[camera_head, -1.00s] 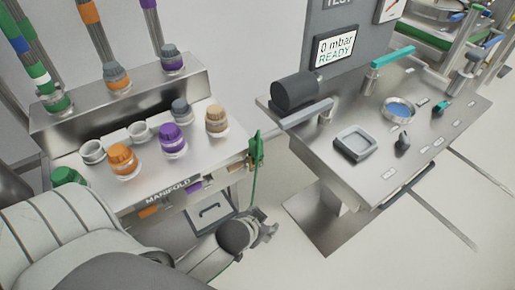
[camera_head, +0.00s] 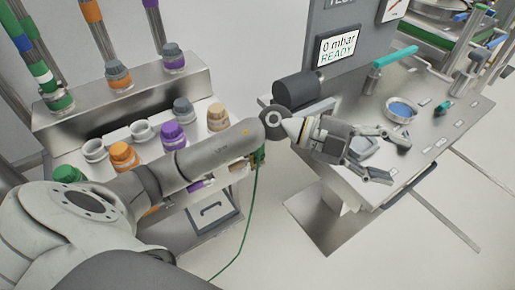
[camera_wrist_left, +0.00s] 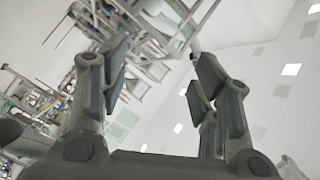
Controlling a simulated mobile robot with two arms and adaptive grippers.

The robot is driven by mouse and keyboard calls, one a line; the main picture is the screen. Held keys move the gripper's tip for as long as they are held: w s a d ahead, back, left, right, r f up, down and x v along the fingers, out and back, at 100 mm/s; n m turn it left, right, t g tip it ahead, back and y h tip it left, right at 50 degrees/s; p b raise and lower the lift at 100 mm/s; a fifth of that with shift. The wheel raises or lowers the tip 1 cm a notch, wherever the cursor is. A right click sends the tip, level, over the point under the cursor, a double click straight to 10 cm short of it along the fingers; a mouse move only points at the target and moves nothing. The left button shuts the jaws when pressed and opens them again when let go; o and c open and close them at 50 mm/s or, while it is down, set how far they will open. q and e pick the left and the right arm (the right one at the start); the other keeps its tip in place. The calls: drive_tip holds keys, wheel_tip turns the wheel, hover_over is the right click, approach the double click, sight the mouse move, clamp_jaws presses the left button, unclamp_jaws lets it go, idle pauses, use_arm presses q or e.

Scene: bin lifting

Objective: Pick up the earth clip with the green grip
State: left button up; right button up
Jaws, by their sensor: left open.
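The earth clip (camera_head: 258,157) with the green grip is at the right end of the manifold bench, mostly hidden behind my left forearm. Its green cable (camera_head: 247,218) hangs down from it to the floor. My left gripper (camera_head: 394,157) is open and empty, out to the right of the clip, in front of or above the test bench. In the left wrist view my left gripper (camera_wrist_left: 160,78) shows its two fingers spread with nothing between them. The clip cannot be made out there. My right gripper is not in view.
The manifold bench (camera_head: 88,172) at left carries several coloured caps, partly covered by my arm. The test bench (camera_head: 440,145) at right holds a dark cylinder (camera_head: 297,88), a teal-handled lever (camera_head: 395,56) and a round dish (camera_head: 400,110). Floor shows between the benches.

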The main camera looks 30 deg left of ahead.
use_arm(q)
drive_tip(key=w+a+f+g+y, duration=0.3)
drive_tip(key=a+f+y, duration=0.6)
drive_tip(key=a, duration=0.4)
drive_tip(key=a+n+y, duration=0.1)
drive_tip(key=a+y, duration=0.1)
drive_tip(key=a, duration=0.4)
drive_tip(key=a+n+y, duration=0.2)
drive_tip(key=a+y, duration=0.1)
drive_tip(key=a, duration=0.2)
drive_tip(key=a+r+n+g+y, duration=0.1)
drive_tip(key=a+y, duration=0.1)
drive_tip(key=a, duration=0.4)
drive_tip(key=shift+a+n+y, duration=0.3)
drive_tip(key=shift+a+y, duration=0.05)
drive_tip(key=shift+y, duration=0.05)
drive_tip(key=shift+a+f, duration=0.2)
drive_tip(key=shift+a, duration=0.1)
wheel_tip(320, 180, down, 5)
drive_tip(key=shift+f+p, duration=0.1)
drive_tip(key=shift+p, duration=0.4)
wheel_tip(320, 180, down, 4)
drive_tip(key=shift+f+p, duration=0.1)
drive_tip(key=shift+p, duration=0.7)
drive_tip(key=shift+w+a+f, duration=0.1)
drive_tip(key=shift+f, duration=0.4)
clamp_jaws()
drive_tip(key=shift+r, duration=0.15)
